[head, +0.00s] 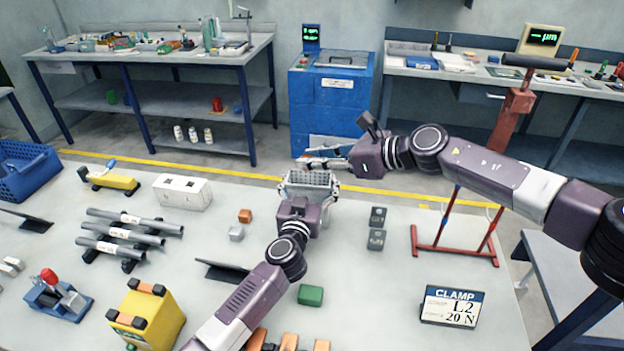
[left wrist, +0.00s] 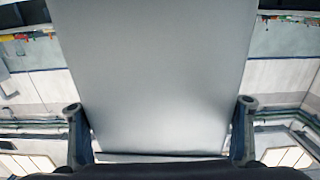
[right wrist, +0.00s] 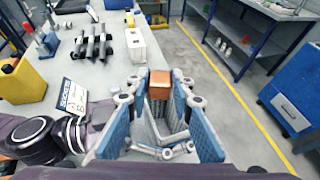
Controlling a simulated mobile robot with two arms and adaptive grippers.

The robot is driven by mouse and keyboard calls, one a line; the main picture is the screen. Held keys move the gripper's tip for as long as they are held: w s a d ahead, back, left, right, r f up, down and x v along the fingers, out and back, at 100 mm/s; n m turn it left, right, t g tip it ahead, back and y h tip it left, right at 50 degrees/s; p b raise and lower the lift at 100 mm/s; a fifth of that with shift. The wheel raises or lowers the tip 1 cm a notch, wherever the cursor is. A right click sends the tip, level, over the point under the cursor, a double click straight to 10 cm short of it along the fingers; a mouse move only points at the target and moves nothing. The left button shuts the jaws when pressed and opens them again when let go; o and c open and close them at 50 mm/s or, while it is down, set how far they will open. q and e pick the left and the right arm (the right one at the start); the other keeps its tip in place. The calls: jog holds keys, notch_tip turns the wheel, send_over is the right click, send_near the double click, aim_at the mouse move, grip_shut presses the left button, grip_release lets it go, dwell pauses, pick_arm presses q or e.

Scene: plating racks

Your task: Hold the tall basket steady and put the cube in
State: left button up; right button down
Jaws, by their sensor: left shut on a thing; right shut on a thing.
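The tall basket (head: 310,180) is a grey, slotted container near the table's far edge. My left gripper (head: 306,194) is shut on it from the near side. In the left wrist view a plain grey wall (left wrist: 160,75) fills the space between the fingers of my left gripper (left wrist: 160,130). My right gripper (head: 308,159) is at the basket's top, reaching in from the right. In the right wrist view it (right wrist: 160,88) is shut on a copper-orange cube (right wrist: 160,82). The held cube is not clear in the head view, and its height over the basket is hard to tell.
An orange block (head: 245,216) and a grey block (head: 236,233) lie left of my left gripper. A green block (head: 310,295) lies nearer. A red stand (head: 455,250) and a clamp sign (head: 452,306) are at right. Grey tubes (head: 125,235) lie at left.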

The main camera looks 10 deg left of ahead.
jog(key=shift+f, duration=1.75)
jog(key=c, duration=1.6)
grip_release()
jog(key=shift+f, duration=0.1)
jog(key=v, duration=0.7)
jog(key=shift+d, duration=0.25)
pick_arm(q)
jog(key=o, duration=1.4)
jog(key=shift+o, duration=0.2)
